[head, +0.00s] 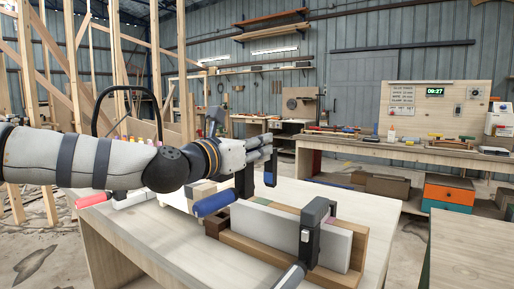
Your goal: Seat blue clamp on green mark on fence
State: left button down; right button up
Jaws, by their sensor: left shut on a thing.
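My left gripper (268,154) reaches in from the left above the table and is shut on the blue clamp. The clamp's blue handle (213,204) points down to the left, and a blue end piece (270,173) shows below the fingertips. The fence is a pale grey board (282,231) backed by brown wood, standing on the table. The held clamp is at its far left part; I cannot tell whether they touch. A dark clamp (309,236) with a grey handle sits over the fence's right part. I cannot make out the green mark. My right gripper is not in view.
The pale wooden table (152,240) is bare at front left. A red handle (92,198) lies at its left edge. Small wood blocks stand behind the blue handle. A long workbench (405,149) is at the back, and another table (470,250) stands at the right.

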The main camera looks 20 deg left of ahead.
aim_at(244, 179)
pick_arm(q)
jog(key=shift+w+r, duration=0.15)
jog(key=shift+r, duration=0.1)
jog(key=shift+s+a+r, duration=0.1)
jog(key=shift+s, duration=0.3)
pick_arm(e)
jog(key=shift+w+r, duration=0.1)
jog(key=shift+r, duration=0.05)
pick_arm(q)
jog(key=shift+f+b, duration=0.3)
jog(key=shift+f, duration=0.85)
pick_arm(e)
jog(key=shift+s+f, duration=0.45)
pick_arm(q)
jog(key=shift+f, duration=0.2)
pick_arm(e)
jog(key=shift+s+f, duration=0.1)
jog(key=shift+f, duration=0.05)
pick_arm(q)
jog(key=shift+f+b, duration=0.3)
jog(key=shift+f, duration=0.3)
jog(key=shift+f+b, duration=0.4)
jog(key=shift+f, duration=0.5)
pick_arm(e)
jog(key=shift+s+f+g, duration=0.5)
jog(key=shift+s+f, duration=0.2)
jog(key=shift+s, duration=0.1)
